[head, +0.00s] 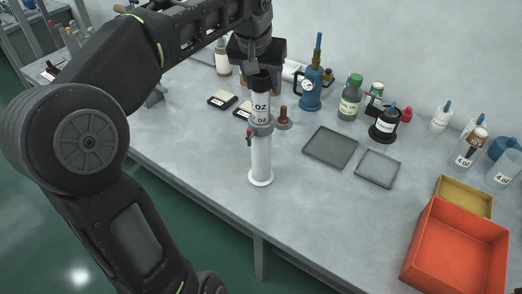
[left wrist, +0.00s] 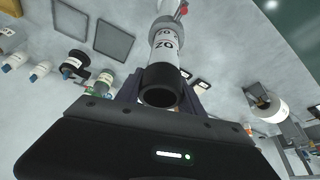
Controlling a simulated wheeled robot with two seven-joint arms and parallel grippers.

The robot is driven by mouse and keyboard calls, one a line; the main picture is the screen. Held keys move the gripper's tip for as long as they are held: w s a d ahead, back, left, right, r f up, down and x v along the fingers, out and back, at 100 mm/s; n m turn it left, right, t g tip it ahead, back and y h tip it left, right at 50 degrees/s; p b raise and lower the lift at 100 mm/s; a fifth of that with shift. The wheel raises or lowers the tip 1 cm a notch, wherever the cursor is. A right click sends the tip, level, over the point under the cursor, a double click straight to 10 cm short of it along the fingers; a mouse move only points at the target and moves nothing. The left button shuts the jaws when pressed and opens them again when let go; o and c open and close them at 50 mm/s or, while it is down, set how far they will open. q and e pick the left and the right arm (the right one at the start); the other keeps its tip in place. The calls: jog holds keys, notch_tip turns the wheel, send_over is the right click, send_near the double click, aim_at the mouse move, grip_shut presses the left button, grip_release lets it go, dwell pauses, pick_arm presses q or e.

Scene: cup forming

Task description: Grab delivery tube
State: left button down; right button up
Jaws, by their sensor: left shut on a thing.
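The delivery tube (head: 260,107) is a pale cylinder with a black top end and a label ending in "OZ". It stands upright in the head view, at the top of a white stand (head: 261,160) with a grey collar and a small red handle. My left gripper (head: 258,72) comes down from above and is shut on the tube's black upper end. In the left wrist view the tube (left wrist: 164,52) lies between the fingers of my left gripper (left wrist: 160,92), with its dark open end toward the camera. My right gripper is not in view.
Two flat grey trays (head: 331,132) lie right of the stand. A blue pump with gauge (head: 312,92) and several bottles line the wall. An orange bin (head: 456,248) sits at the right. The bench front around the stand is clear.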

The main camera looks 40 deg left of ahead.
pick_arm(q)
jog(key=shift+r, duration=0.1)
jog(key=shift+w+r, duration=0.1)
jog(key=shift+r, duration=0.35)
notch_tip(320, 180, up, 6)
jog(key=shift+f, duration=0.15)
notch_tip(320, 180, up, 3)
jog(key=shift+f+p, duration=0.1)
jog(key=shift+p, duration=0.9)
jog(key=shift+r+p, duration=0.3)
jog(key=shift+r, duration=0.05)
jog(key=shift+f, duration=0.1)
